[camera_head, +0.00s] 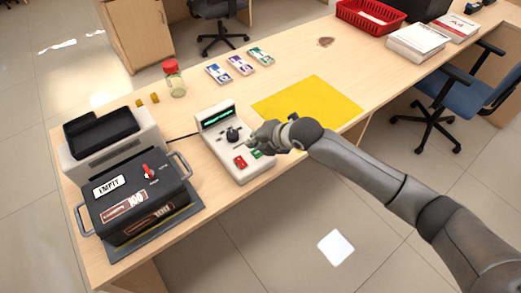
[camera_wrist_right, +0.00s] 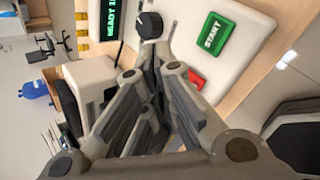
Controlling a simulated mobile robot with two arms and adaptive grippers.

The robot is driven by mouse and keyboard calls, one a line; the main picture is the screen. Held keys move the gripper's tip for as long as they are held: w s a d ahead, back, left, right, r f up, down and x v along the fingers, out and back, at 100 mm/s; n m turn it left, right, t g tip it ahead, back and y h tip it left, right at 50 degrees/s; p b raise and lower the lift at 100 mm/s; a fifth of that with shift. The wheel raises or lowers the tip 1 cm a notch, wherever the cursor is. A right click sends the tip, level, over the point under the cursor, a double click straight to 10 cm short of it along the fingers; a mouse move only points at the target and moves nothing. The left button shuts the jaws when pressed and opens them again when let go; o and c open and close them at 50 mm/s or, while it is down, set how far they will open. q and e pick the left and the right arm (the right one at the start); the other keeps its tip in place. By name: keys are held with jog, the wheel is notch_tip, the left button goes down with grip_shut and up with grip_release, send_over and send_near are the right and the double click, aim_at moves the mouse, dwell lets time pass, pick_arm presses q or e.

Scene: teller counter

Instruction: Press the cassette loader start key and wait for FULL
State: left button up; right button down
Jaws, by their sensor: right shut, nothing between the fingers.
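The white control box (camera_head: 213,143) stands on the counter with a lit green display (camera_head: 217,116), a black knob (camera_head: 233,133), a red key (camera_head: 240,162) and a green key (camera_head: 257,154). In the right wrist view the green key (camera_wrist_right: 212,34) reads START and the display (camera_wrist_right: 110,18) begins with READY. My right gripper (camera_head: 254,138) is shut and empty above the box, near the green key; I cannot tell whether it touches. The black cassette (camera_head: 165,190) with an EMPTY label (camera_head: 109,186) sits in front of the grey loader machine (camera_head: 150,125). My left gripper is out of view.
A red-lidded jar (camera_head: 173,80), several banknote bundles (camera_head: 241,65) and a yellow mat (camera_head: 325,97) lie on the counter. Paper packs (camera_head: 418,42) and a red basket (camera_head: 371,14) stand at the far right. The counter's front edge runs just past the control box.

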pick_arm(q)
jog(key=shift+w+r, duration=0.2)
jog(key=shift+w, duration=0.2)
pick_arm(e)
jog(key=w+r+n, duration=0.1)
jog(key=w+d+r+n, duration=0.1)
jog(key=w+r+n, duration=0.1)
jog(key=r+n, duration=0.1)
jog(key=shift+w+d, duration=0.25)
jog(key=shift+d, duration=0.15)
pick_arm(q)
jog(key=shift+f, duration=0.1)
pick_arm(e)
jog(key=shift+f, duration=0.15)
